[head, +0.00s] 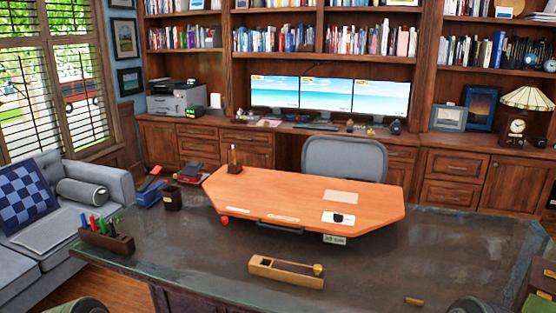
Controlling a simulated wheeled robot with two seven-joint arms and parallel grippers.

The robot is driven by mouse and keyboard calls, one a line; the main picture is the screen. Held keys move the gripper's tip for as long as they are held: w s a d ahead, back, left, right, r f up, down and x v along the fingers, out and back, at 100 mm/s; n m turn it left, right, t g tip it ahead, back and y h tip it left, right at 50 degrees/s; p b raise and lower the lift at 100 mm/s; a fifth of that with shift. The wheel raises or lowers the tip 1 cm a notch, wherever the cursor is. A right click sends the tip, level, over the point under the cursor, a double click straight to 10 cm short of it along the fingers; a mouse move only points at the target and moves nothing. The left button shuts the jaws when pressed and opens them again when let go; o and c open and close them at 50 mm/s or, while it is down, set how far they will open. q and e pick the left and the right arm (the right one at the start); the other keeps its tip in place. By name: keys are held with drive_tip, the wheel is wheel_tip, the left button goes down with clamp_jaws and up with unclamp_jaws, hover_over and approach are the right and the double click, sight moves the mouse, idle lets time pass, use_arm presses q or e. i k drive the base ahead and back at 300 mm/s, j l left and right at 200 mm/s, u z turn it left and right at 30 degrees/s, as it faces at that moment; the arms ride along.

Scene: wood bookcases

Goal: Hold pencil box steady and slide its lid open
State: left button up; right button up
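I cannot tell how far the lid is open. No gripper fingers show; only dark rounded parts, probably of my arms, show at the bottom left and bottom right edges, apart from the box.
On the dark desk (200,262) stand a pen holder (108,240) at left, a dark cup (172,199), and a raised orange wooden board (280,190) behind the box. A small wooden piece (414,301) lies at front right. The surface around the box is mostly clear.

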sight(317, 272)
drive_tip(key=i+j+z, duration=0.3)
drive_tip(key=i+j, duration=0.25)
drive_tip(key=i+j+z, duration=0.3)
drive_tip(key=i+j, duration=0.35)
